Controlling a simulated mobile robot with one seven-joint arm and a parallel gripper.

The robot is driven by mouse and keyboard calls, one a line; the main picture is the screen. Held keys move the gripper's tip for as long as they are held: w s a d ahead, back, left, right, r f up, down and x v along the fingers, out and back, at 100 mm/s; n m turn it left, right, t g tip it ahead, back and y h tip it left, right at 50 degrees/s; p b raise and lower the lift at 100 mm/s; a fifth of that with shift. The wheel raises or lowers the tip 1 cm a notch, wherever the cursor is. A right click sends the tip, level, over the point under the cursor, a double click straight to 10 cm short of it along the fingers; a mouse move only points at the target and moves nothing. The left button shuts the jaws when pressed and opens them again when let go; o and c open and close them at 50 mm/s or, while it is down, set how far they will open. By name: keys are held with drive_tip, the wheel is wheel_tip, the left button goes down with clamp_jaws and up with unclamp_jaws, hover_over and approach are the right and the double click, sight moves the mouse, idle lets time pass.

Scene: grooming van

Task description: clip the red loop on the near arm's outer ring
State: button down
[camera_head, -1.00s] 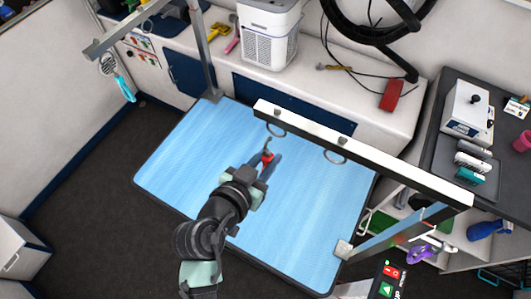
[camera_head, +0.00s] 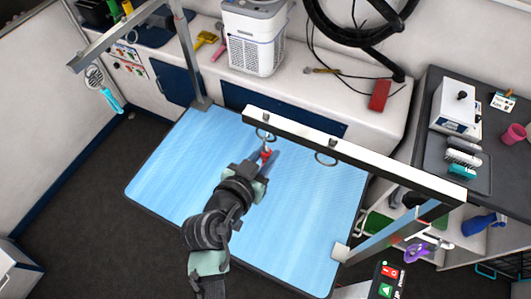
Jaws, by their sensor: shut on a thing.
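The near arm (camera_head: 390,168) is a white-topped bar crossing above the blue table. Two rings hang under it: the outer ring (camera_head: 257,137), close to the bar's free left end, and a second ring (camera_head: 318,162) to its right. My gripper (camera_head: 265,164) is shut on the red loop (camera_head: 266,154), just below the outer ring. The small red piece shows at the fingertips, and its upper end overlaps the ring's lower edge in the picture. I cannot tell whether the two touch or are hooked. My gripper partly hides the loop.
The blue table top (camera_head: 170,165) is clear below. A post (camera_head: 190,60) stands at its back left corner, with the far arm (camera_head: 120,35) above. A white appliance (camera_head: 254,40) is on the bench behind. A dark counter with a tray (camera_head: 440,165) is at right.

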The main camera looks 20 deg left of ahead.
drive_tip(key=c, duration=0.6)
unclamp_jaws()
drive_tip(key=shift+p+v, duration=0.6)
drive_tip(key=shift+v, duration=2.9)
drive_tip(key=shift+s+r, duration=0.1)
drive_tip(key=shift+v, duration=2.4)
